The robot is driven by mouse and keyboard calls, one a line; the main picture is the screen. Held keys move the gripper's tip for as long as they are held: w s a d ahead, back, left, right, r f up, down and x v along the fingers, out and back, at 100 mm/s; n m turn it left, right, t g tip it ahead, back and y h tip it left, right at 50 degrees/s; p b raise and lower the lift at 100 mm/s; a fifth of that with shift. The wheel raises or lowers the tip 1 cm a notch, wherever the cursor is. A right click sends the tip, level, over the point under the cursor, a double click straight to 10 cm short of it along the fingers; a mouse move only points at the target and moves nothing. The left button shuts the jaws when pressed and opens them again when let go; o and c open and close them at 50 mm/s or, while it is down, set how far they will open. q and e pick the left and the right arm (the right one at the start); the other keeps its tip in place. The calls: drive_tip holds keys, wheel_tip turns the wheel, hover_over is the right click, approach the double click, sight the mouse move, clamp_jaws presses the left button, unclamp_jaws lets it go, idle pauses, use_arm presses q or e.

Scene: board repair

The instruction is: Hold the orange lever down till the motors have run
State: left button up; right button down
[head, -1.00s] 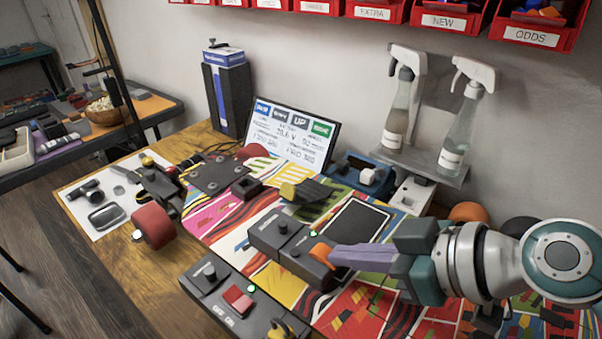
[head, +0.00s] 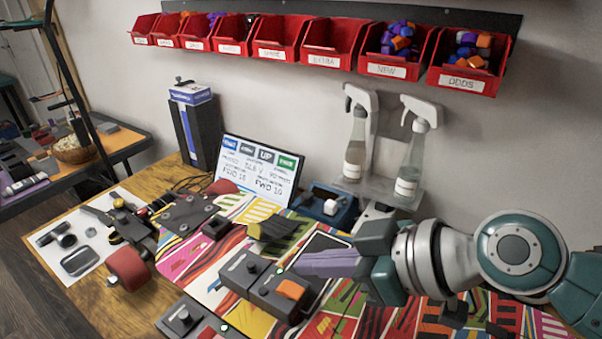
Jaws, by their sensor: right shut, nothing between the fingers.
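The orange lever (head: 290,289) sits on a dark grey control box (head: 270,297) on the patterned mat. A small green light (head: 280,270) shows on that box. My right gripper (head: 294,265) comes in from the right, with its purple fingers shut and empty. Its tips are just above and behind the lever in the picture and look apart from it. A skateboard-like truck assembly (head: 188,213) with red wheels (head: 127,268) lies on the left part of the bench; I cannot tell whether the wheels turn. My left gripper is not in view.
Two spray bottles (head: 410,158) stand on a small shelf behind my right arm. Red bins (head: 392,55) line the wall. A second control box (head: 187,318) is at the front edge of the picture. Tools lie on a white sheet (head: 92,240) at left.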

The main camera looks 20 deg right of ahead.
drive_tip(key=r+v, duration=0.1)
drive_tip(key=v, duration=0.8)
drive_tip(key=shift+w+a+p, duration=0.25)
drive_tip(key=shift+w+p, duration=0.05)
drive_tip(key=shift+p, duration=0.05)
idle(0.4)
drive_tip(key=s+d+m+g+h+p, duration=0.15)
drive_tip(key=s+m+g+h, duration=0.45)
drive_tip(key=s, duration=0.8)
wheel_tip(320, 180, up, 36)
drive_tip(key=t+p, duration=0.1)
drive_tip(key=p, duration=3.5)
drive_tip(key=shift+h+p, duration=0.3)
drive_tip(key=shift+p, duration=0.1)
